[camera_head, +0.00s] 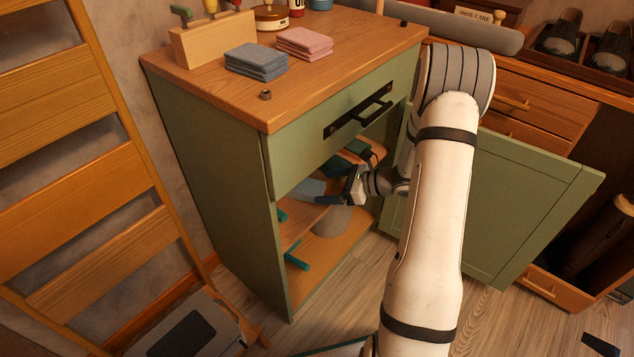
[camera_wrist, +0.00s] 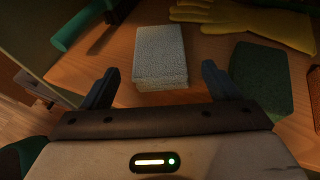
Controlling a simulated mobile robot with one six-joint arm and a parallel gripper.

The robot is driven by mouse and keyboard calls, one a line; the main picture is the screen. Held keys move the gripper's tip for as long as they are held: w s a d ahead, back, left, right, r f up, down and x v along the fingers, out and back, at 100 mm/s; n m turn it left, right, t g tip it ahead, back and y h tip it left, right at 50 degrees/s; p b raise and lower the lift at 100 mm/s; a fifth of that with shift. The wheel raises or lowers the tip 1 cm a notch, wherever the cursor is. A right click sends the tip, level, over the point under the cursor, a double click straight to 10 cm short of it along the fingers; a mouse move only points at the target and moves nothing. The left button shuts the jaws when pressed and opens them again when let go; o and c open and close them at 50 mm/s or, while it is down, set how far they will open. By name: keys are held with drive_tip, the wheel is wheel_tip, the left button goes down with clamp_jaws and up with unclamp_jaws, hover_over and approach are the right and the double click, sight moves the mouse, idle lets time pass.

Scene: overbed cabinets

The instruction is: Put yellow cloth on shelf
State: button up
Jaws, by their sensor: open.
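My gripper (camera_head: 347,192) reaches through the open front of the green cabinet, over its inner wooden shelf (camera_head: 300,216). In the wrist view my gripper (camera_wrist: 160,82) is open, with a pale, textured folded block (camera_wrist: 160,52) on the shelf board (camera_wrist: 212,52). The block's near end shows between the fingertips, with a gap on each side. It looks pale grey-green; I cannot tell if it is the yellow cloth. No clearly yellow cloth shows. A folded blue cloth (camera_head: 257,62) and a folded pink cloth (camera_head: 304,43) lie on the cabinet top.
A yellow glove (camera_wrist: 245,22) and a dark green pad (camera_wrist: 262,76) lie right of the block. A teal handle (camera_wrist: 82,26) is at the left. The open green door (camera_head: 510,200) stands right of my arm. A grey bucket-like thing (camera_head: 332,222) stands below the shelf.

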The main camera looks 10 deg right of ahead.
drive_tip(key=p+v, duration=0.1)
drive_tip(key=v, duration=0.5)
drive_tip(key=shift+s+d+p, duration=0.2)
drive_tip(key=shift+d+p, duration=0.05)
drive_tip(key=shift+p, duration=0.15)
drive_tip(key=shift+r, duration=0.1)
